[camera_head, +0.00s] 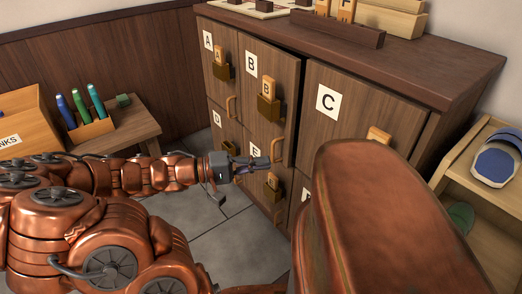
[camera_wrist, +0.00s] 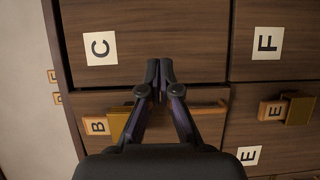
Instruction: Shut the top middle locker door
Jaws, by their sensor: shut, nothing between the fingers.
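The locker cabinet has lettered wooden doors. The top middle door, B (camera_head: 268,80), stands slightly ajar in the head view, with a dark gap along its top and right edges. Its wooden handle (camera_head: 277,150) is near its lower right corner. My gripper (camera_head: 264,163) is shut and empty, in front of the lockers by that handle. In the wrist view, turned sideways, my fingertips (camera_wrist: 160,72) are over the edge between door B (camera_wrist: 150,98) and door C (camera_wrist: 180,40). The handle (camera_wrist: 208,108) lies beside my fingers. I cannot tell whether they touch the door.
Door A (camera_head: 218,70) is left of B and door C (camera_head: 345,105) is right; both look closed. A side table (camera_head: 135,125) with a pen holder stands at the left. A shoe shelf (camera_head: 455,175) stands at the right. Grey floor (camera_head: 205,235) is open before the lockers.

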